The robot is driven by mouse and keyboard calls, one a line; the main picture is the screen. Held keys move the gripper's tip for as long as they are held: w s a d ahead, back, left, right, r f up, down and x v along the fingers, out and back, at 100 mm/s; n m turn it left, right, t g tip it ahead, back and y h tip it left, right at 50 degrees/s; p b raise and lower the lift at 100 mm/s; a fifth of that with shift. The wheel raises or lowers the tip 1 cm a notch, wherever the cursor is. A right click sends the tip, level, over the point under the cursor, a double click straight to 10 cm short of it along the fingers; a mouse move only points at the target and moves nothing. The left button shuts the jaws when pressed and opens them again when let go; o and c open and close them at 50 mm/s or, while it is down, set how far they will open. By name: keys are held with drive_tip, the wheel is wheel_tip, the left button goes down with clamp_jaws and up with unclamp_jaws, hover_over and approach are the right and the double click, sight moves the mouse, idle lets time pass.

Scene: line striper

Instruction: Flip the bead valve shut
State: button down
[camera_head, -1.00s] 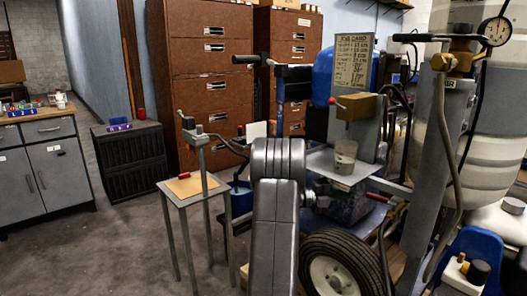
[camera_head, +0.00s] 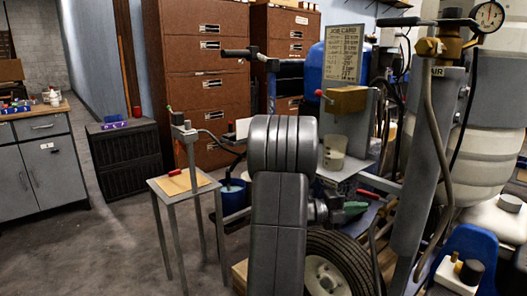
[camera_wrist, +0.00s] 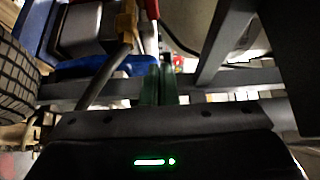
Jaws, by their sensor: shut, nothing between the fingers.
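My gripper (camera_head: 354,209) is shut and empty. Its green fingers also show together in the wrist view (camera_wrist: 159,85). In the head view it is low beside the striper, just below a red-handled lever (camera_head: 366,194), with no clear contact. A red bar (camera_wrist: 151,10) and a brass-coloured fitting (camera_wrist: 126,22) lie beyond the fingertips in the wrist view. Other candidate controls are a red-knobbed lever (camera_head: 321,93) by a brass-coloured block and a brass valve (camera_head: 441,46) with a black handle. I cannot tell which is the bead valve. My forearm hides part of the machine.
A tyre (camera_head: 328,268) stands below my gripper, and a grey post (camera_head: 428,150) rises to its right. A cup (camera_head: 334,153) sits on the striper's shelf. A small table (camera_head: 180,183) and a blue bucket (camera_head: 233,197) stand to the left. Open floor lies at far left.

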drive_tip(key=s+d+n+t+y, duration=0.1)
drive_tip(key=s+d+n+t, duration=0.1)
drive_tip(key=s, duration=0.6)
drive_tip(key=shift+s+d+n+t, duration=0.25)
drive_tip(key=shift+n+t, duration=0.25)
drive_tip(key=shift+t, duration=0.8)
drive_tip(key=shift+a, duration=0.1)
